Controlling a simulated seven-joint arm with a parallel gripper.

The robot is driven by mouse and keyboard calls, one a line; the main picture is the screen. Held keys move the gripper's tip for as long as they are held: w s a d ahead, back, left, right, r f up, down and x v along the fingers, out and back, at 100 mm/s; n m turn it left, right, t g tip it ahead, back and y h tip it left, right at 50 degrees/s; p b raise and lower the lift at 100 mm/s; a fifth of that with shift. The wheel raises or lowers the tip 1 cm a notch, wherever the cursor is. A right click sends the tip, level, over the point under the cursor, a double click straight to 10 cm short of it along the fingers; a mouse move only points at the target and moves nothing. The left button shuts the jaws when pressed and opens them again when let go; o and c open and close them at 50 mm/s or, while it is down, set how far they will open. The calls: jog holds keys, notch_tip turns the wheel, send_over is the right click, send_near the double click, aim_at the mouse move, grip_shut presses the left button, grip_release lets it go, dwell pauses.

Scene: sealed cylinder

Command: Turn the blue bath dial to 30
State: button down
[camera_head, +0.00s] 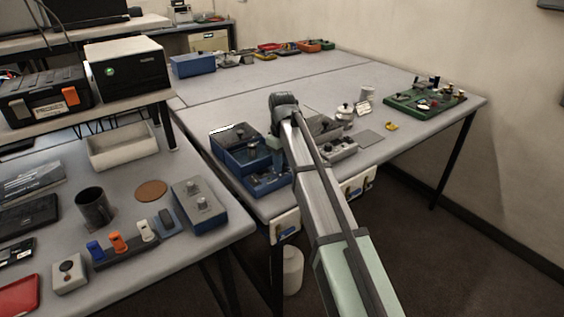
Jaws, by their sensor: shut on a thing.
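The blue bath (228,158) stands near the front edge of the far table, left of my arm. It is a blue box with a dark top at its back left and a lower blue part at its front right. My gripper (275,145) points down over its right side, below my dark wrist. It is shut on what seems to be the bath's dial; the fingertips and dial are too small and covered to see clearly. The dial's scale and its setting cannot be read from here.
A grey-blue box with knobs (200,207) sits on the near table. The far table's middle is mostly clear.

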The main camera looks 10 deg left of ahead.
jog(key=shift+m, duration=0.3)
jog(key=m, duration=1.7)
jog(key=shift+a, duration=0.1)
jog(key=shift+m, duration=0.3)
dwell(0.4)
jog(key=c, duration=0.8)
grip_release()
jog(key=shift+c, duration=0.2)
